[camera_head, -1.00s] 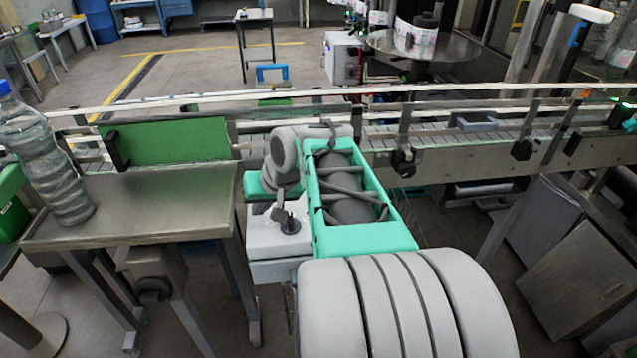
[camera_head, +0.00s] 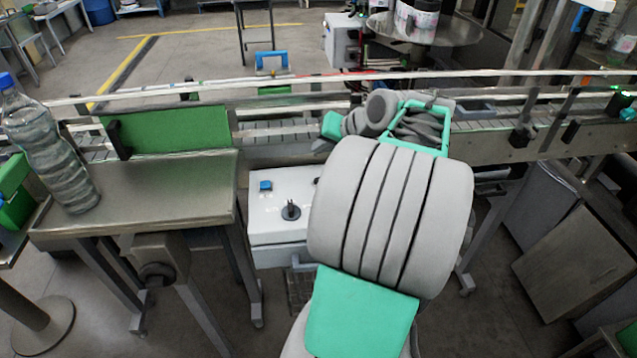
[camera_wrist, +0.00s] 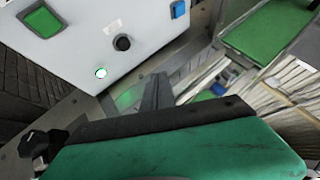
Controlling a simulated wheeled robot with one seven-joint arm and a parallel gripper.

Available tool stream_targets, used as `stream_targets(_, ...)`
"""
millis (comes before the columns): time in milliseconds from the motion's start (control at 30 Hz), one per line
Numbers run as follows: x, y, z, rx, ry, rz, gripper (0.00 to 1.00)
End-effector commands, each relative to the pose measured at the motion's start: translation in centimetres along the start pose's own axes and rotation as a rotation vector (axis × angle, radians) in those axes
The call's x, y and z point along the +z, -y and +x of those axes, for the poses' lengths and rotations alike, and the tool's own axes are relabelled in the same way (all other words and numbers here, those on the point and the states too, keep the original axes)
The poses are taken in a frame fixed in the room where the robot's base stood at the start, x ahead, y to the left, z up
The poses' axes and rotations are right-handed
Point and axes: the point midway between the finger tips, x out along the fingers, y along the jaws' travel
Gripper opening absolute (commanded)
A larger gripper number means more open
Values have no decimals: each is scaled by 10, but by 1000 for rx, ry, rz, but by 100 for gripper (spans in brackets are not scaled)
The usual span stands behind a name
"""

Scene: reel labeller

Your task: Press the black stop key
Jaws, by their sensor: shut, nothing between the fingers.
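The white control box (camera_head: 275,232) stands beside the metal table in the head view, its right part hidden behind my arm. In the wrist view the box (camera_wrist: 78,52) shows a round black key (camera_wrist: 122,43), between a blue key (camera_wrist: 178,9) and a lit lamp (camera_wrist: 100,73). A green square key (camera_wrist: 43,20) sits farther left. My gripper (camera_wrist: 156,88) is shut and empty, its dark fingers below and right of the black key, apart from it in the picture. The head view does not show the fingertips clearly.
The conveyor (camera_head: 280,130) runs behind the box. A large clear bottle (camera_head: 50,150) stands on the metal table (camera_head: 150,200) at left. A black knob (camera_wrist: 38,145) shows at lower left in the wrist view.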

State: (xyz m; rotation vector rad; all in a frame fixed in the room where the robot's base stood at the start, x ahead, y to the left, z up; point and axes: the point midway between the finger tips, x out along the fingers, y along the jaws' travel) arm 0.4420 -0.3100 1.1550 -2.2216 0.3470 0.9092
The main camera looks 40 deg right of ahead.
Motion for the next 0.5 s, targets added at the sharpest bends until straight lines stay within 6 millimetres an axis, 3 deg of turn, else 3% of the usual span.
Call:
stream_targets(300,28,-28,38,0,1,1,0)
stream_targets(500,37,-37,50,0,0,0,0)
